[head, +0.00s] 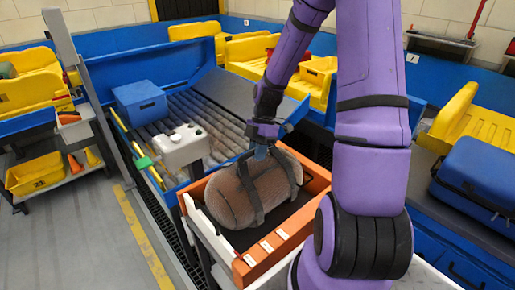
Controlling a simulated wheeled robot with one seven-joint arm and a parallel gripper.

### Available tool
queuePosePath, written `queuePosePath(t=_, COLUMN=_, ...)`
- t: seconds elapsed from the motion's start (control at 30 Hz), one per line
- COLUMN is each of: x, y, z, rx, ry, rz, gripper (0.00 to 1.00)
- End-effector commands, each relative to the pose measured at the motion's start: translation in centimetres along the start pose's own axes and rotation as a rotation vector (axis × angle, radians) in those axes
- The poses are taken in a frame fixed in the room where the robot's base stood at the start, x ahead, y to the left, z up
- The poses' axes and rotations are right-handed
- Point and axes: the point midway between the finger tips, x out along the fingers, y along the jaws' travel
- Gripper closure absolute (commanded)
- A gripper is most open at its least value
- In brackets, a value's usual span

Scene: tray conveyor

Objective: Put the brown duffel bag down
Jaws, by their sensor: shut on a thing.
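The brown duffel bag (238,195) is a rounded, grey-brown roll with dark straps. It lies in or just above an orange tray (281,236) with a dark floor; I cannot tell whether it touches the floor. My gripper (262,150) is above the bag and shut on its dark strap or handle at the top. The fingertips are small and partly hidden against the strap. My purple arm covers part of the view to the right of the tray.
A roller conveyor (206,126) with a blue case (140,102) lies behind the tray. A blue suitcase (478,180) is at the right. Yellow bins (36,172) stand at the left, beside open floor.

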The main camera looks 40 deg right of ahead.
Motion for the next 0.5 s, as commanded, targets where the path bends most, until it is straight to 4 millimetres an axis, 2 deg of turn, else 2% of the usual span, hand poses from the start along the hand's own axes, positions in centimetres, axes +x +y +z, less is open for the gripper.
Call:
queuePosePath(t=0.23, x=2.6, y=0.5, z=1.0, rx=0.0, ry=0.002, rz=-0.002, gripper=1.0)
queuePosePath(t=0.5, x=2.9, y=0.6, z=1.2, rx=-0.001, ry=0.0, rz=0.0, gripper=1.0)
